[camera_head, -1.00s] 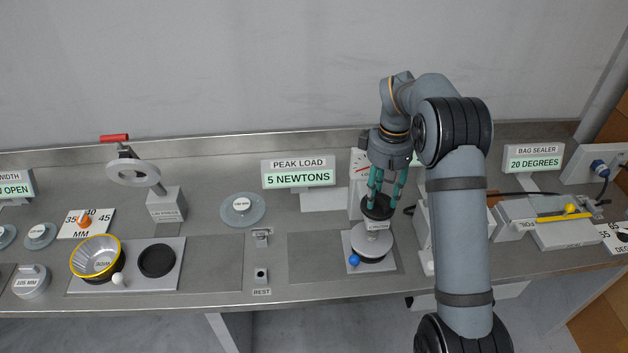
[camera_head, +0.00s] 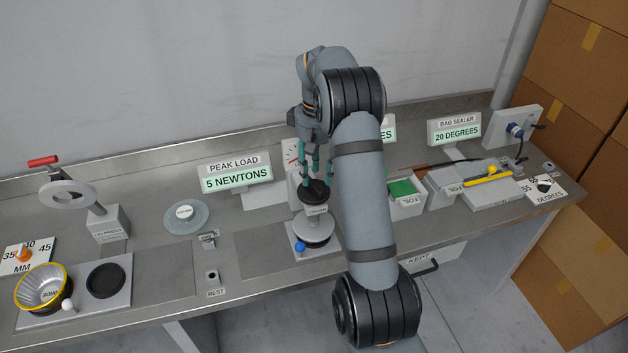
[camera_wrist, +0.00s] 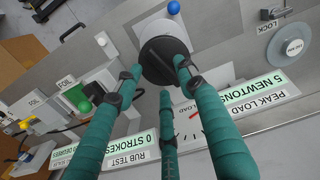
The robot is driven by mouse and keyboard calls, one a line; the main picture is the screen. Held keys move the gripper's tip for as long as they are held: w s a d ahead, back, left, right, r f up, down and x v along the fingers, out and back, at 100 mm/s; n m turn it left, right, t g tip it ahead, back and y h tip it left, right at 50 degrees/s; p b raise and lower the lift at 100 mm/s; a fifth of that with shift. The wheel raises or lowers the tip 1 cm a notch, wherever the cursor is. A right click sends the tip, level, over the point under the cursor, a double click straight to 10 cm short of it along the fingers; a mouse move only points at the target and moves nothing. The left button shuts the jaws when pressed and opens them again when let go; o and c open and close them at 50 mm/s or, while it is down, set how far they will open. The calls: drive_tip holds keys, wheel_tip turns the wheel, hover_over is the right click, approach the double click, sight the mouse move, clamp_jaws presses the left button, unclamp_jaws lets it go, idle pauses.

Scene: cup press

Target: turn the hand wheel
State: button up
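The hand wheel (camera_head: 68,187) is a grey ring with a red handle (camera_head: 43,161), tilted on the LID PRESS post (camera_head: 108,222) at the left of the bench. My gripper (camera_head: 315,172) is far to its right, above a black round knob (camera_head: 314,190) on a grey stand. In the wrist view, the teal fingers of my gripper (camera_wrist: 160,76) are spread around the edge of this black knob (camera_wrist: 163,60). Whether the fingertips touch it I cannot tell. The hand wheel is not in the wrist view.
A yellow-rimmed bowl (camera_head: 42,287) and a black disc (camera_head: 105,280) sit in front of the wheel. A flat round weight (camera_head: 185,217) lies right of the post. Cardboard boxes (camera_head: 578,130) stand at far right.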

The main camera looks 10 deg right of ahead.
sight(316, 183)
drive_tip(key=shift+f, duration=1.55)
drive_tip(key=shift+c, duration=0.7)
drive_tip(key=c, duration=0.8)
clamp_jaws()
